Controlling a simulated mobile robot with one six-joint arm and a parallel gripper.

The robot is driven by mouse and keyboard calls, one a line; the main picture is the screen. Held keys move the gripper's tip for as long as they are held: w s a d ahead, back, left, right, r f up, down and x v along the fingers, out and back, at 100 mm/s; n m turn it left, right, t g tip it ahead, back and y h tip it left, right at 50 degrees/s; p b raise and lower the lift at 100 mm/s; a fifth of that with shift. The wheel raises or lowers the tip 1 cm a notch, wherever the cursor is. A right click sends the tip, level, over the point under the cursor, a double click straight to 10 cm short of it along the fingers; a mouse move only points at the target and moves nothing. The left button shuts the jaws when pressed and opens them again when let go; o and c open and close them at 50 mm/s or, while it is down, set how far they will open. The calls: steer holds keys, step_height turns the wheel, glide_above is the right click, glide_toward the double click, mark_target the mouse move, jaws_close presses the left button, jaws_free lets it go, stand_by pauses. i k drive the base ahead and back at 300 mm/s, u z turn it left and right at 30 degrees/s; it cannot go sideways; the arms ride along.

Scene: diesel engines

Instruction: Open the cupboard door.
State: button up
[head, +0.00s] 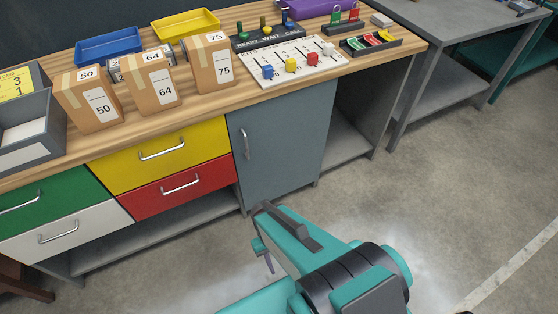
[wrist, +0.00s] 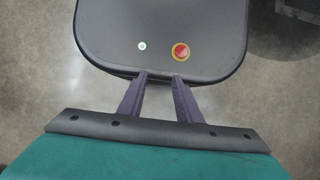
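The cupboard door (head: 285,140) is a flat grey-blue panel under the right half of the wooden workbench. It looks shut, flush with the bench front. Its vertical silver handle (head: 246,143) is near its left edge. My gripper (wrist: 161,76) shows in the wrist view with two purple fingers apart and nothing between them. In the head view a purple finger (head: 269,263) points down, below and in front of the door, clear of the handle. The door and handle are not in the wrist view.
Yellow (head: 160,152) and red (head: 180,185) drawers are left of the door, with green and white ones farther left. An open shelf space (head: 350,120) is to its right. Boxes, trays and switch panels stand on the bench top (head: 225,95).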

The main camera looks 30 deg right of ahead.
mark_target(278, 144)
steer(key=k, duration=1.35)
steer(key=u, duration=0.25)
steer(key=i, duration=0.4)
steer(key=u, duration=0.7)
steer(key=i, duration=1.05)
steer(key=u, duration=0.25)
